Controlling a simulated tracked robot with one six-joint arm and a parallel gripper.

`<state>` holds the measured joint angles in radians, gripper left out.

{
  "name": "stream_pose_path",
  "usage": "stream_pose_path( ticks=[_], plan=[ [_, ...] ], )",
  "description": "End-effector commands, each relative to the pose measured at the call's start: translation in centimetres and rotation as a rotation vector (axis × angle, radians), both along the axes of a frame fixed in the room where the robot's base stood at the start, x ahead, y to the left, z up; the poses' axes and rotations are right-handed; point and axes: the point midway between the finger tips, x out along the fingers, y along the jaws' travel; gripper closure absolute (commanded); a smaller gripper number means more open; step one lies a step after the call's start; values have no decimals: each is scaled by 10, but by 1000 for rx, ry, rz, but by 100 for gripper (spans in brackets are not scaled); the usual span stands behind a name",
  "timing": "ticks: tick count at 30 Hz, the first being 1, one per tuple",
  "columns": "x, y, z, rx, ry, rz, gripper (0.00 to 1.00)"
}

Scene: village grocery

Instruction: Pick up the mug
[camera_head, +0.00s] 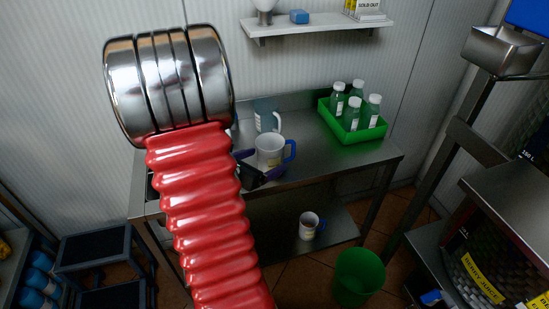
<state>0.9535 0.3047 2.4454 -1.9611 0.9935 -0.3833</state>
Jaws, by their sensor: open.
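A white mug (268,150) with a blue handle on its right stands upright on the metal table. My gripper (260,164), dark with purple fingers, is open at the mug's lower left side. One finger shows left of the mug and the other in front of its base. I cannot tell whether either finger touches it. My red arm hides the table's left part and much of my gripper's wrist.
The metal table (335,158) holds a green crate (355,137) of several bottles at the right. A bluish jug-like container (266,115) stands behind the mug. A green bin (358,278) is on the floor. A wall shelf (320,27) is above. The tabletop right of the mug is clear.

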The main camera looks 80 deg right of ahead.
Motion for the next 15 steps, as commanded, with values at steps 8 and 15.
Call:
stream_pose_path(
  ticks=[8, 15],
  plan=[
    [-6, -14, -7, 0, 0, -4, 13],
    [-15, -39, -19, 1, 0, -4, 13]
  ],
)
